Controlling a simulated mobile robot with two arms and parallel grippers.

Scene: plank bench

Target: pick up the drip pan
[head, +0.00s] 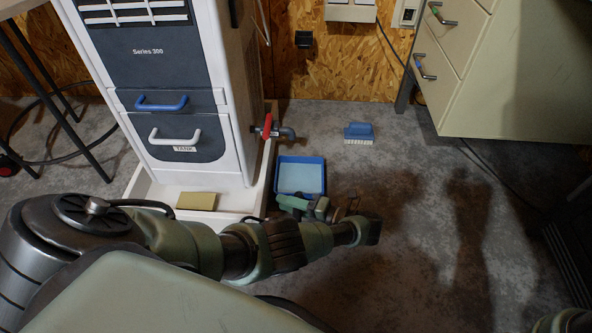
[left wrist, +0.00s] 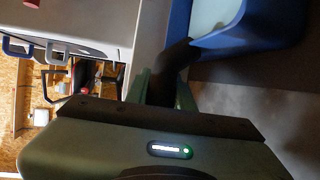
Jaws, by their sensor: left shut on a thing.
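The drip pan (head: 300,176) is a blue rectangular tray with a pale blue inside, just right of the white machine's base and below the red-handled tap (head: 267,127). My left gripper (head: 284,202) is at the pan's near left edge. In the left wrist view the blue pan (left wrist: 262,35) fills the upper right, and a dark grip (left wrist: 174,66) runs from its rim between the fingers (left wrist: 162,88). The left gripper is shut on this grip. I cannot tell whether the pan is clear of the floor. My right gripper is not in view.
The white machine (head: 172,68) stands in a low white tray base (head: 141,186) with a yellow sponge-like block (head: 197,201) on it. A blue brush (head: 359,132) lies on the floor behind the pan. A cream drawer cabinet (head: 500,75) is at right. The floor right of the pan is clear.

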